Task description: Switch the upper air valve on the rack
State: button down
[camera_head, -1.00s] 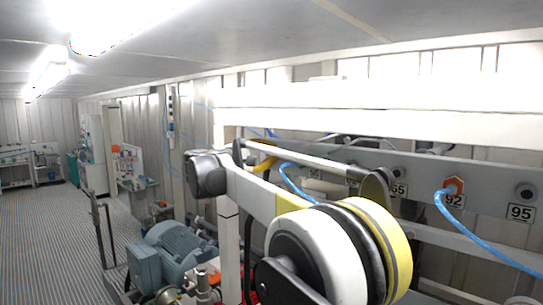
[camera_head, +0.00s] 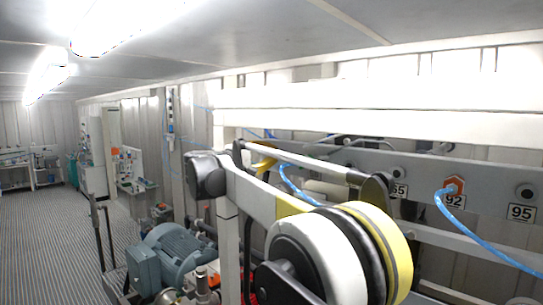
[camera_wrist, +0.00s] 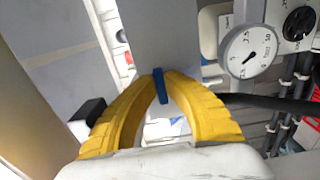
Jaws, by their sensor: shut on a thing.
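In the wrist view, my gripper (camera_wrist: 161,79) has its two yellow fingers closed together at the tips on a narrow blue valve lever (camera_wrist: 161,88). The lever stands out against a flat grey panel (camera_wrist: 160,35) and points down between the fingers. The rest of the valve body is hidden behind the fingertips. In the head view, a yellow part of my gripper (camera_head: 264,164) shows behind my arm, in front of the rack. The lever cannot be made out there.
A round white gauge (camera_wrist: 250,52) and a black knob (camera_wrist: 298,23) sit right of the fingers. Black pipes run below them. In the head view, blue hoses (camera_head: 472,232) and numbered ports line the rack, and a blue-grey motor (camera_head: 172,254) stands low. The floor at left is clear.

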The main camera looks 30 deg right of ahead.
jog(key=c, duration=1.5)
grip_release()
jog(key=shift+d, duration=0.1)
jog(key=v, duration=1.2)
